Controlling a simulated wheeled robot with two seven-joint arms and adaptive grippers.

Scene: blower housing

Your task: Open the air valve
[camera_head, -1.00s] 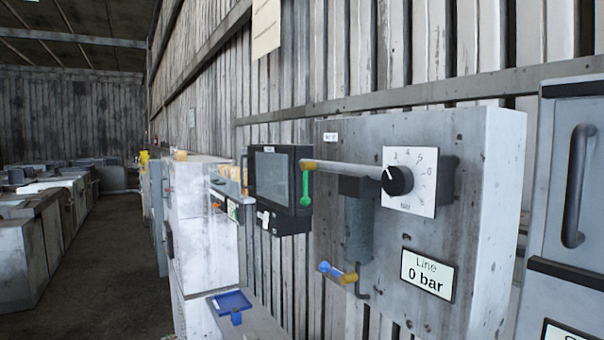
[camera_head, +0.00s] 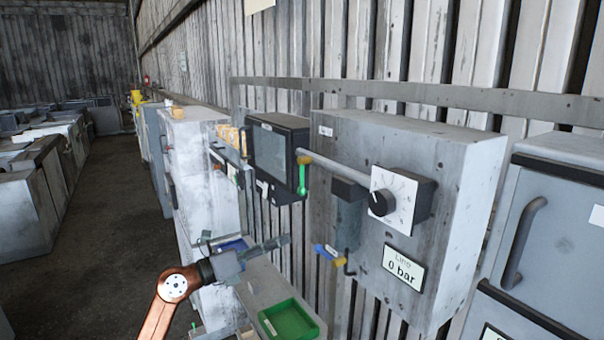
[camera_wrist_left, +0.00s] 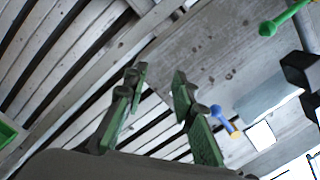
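Two lever handles show by the grey wall cabinet (camera_head: 455,165). One is a green lever (camera_head: 302,178) hanging down from a yellow hub at the pipe's left end. The other is a blue lever (camera_head: 323,250) with a yellow hub, lower down below the dark cylinder. The sign (camera_head: 403,267) reads "Line 0 bar". My left gripper (camera_head: 283,241) is left of the blue lever, apart from it. In the left wrist view its fingers (camera_wrist_left: 158,78) are spread and empty, with the blue lever (camera_wrist_left: 217,114) to their right and the green lever (camera_wrist_left: 284,18) at upper right.
A black knob on a white dial (camera_head: 393,200) sits on the cabinet front. A dark screen (camera_head: 270,150) hangs left of the green lever. A grey handled cabinet (camera_head: 565,240) stands at right.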

